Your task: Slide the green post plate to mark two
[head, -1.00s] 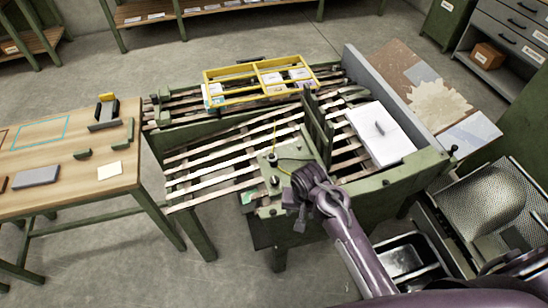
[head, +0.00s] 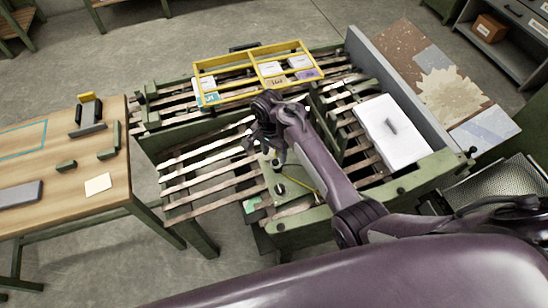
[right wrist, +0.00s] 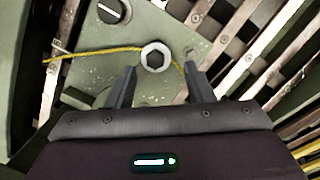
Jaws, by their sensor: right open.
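The green post plate (head: 265,178) lies at the front of the slatted machine, partly covered by my right arm in the head view. In the right wrist view, what looks like the same green plate (right wrist: 100,30) carries a pale round post with a dark hex socket (right wrist: 156,56), a black knob (right wrist: 114,11) and a yellow cord. My right gripper (head: 266,157) is over the plate. Its open fingers (right wrist: 160,75) point at the post, which shows between and just beyond the tips; contact cannot be told. No mark two can be read. My left gripper is out of view.
A yellow divided frame (head: 257,75) with several cards spans the back slats. A white block (head: 393,131) lies on the right slats. A wooden table (head: 62,190) with small green parts stands at left. Floor shows between table and machine.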

